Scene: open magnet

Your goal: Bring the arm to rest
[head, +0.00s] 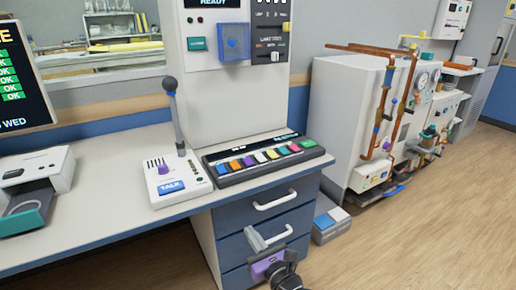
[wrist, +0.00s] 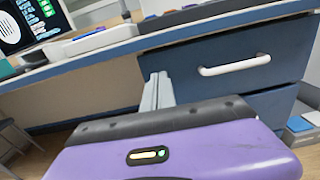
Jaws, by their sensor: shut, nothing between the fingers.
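My gripper (head: 254,238) is in front of the blue drawers, below the counter edge, in the head view. Its two grey fingers are together with nothing between them. In the wrist view the closed fingers (wrist: 158,88) point away past my purple wrist housing, toward the drawer unit. The gripper looks apart from the drawer handles, though the exact gap is hard to tell.
The drawer unit (head: 236,244) has white handles, one of them the upper handle (head: 274,200). A pedal box (head: 331,226) stands on the floor. Open floor lies right.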

